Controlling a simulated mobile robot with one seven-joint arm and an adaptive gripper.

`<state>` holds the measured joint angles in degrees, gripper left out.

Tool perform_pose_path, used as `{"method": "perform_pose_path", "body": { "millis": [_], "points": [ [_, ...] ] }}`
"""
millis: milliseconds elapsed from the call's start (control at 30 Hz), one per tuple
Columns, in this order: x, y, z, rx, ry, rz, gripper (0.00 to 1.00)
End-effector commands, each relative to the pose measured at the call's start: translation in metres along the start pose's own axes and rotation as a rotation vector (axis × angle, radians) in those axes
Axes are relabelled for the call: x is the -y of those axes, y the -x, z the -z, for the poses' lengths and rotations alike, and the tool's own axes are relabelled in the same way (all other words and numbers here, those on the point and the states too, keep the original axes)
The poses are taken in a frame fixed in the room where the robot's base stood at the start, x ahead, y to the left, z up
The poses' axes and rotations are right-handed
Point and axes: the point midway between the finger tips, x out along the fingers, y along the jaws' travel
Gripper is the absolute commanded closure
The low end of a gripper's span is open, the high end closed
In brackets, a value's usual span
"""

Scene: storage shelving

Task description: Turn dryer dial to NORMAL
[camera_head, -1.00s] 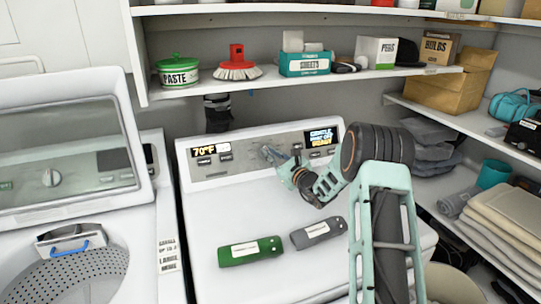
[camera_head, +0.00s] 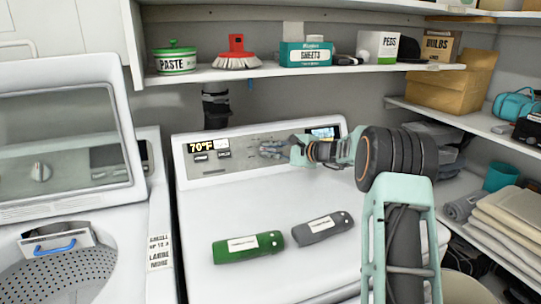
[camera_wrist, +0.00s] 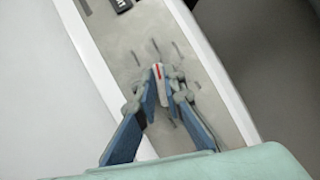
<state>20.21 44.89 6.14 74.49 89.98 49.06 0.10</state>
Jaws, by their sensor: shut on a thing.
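The dryer (camera_head: 190,230) is the white machine in the middle, with a grey control panel (camera_head: 196,172) along its back. The dial (camera_wrist: 159,72) is a small pale knob with a red pointer line, seen in the wrist view. Short dark tick marks fan out around it. My gripper (camera_wrist: 160,84) is shut on the dial, with a finger on each side. In the head view my gripper (camera_head: 270,149) reaches in from the right against the panel and hides the dial. The labels by the ticks are too small to read.
A green item (camera_head: 248,247) and a grey item (camera_head: 322,228) lie on the dryer top. A washer (camera_head: 75,195) with a raised lid stands at left. A shelf (camera_head: 300,73) with supplies hangs above the panel. My wrist partly covers the right display (camera_head: 325,133).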

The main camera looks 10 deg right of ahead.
Motion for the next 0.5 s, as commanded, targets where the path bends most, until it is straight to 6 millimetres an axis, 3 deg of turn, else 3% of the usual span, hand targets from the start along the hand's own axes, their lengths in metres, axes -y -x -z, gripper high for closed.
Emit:
{"method": "perform_pose_path", "body": {
  "millis": [500],
  "points": [
    [0.0018, -0.0001, -0.0008, 0.0, 0.414, -0.208, 1.0]
  ]
}}
